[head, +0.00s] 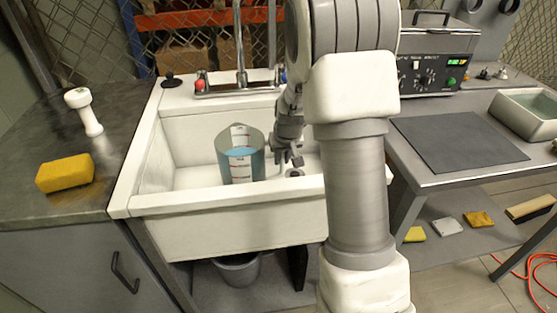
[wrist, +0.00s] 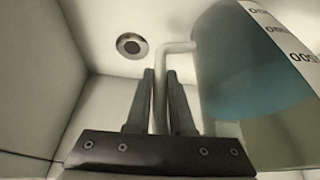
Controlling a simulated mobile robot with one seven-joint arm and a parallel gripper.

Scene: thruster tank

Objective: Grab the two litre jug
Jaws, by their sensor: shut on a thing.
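The two litre jug (head: 240,160) is clear, with a white marked scale and blue liquid inside. It stands upright in the white sink (head: 215,225), left of my gripper (head: 288,157). I cannot tell whether its base touches the sink floor. In the wrist view the jug (wrist: 245,85) fills the right side, and its pale handle (wrist: 160,85) passes between the fingers of my gripper (wrist: 162,78). My gripper is shut on the handle. My arm hides the right part of the sink in the head view.
A tap (head: 241,75) rises at the sink's back. The right table holds a dark mat (head: 445,140), a control box (head: 437,60) and a tray (head: 530,115). A bucket (head: 238,268) stands below the sink.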

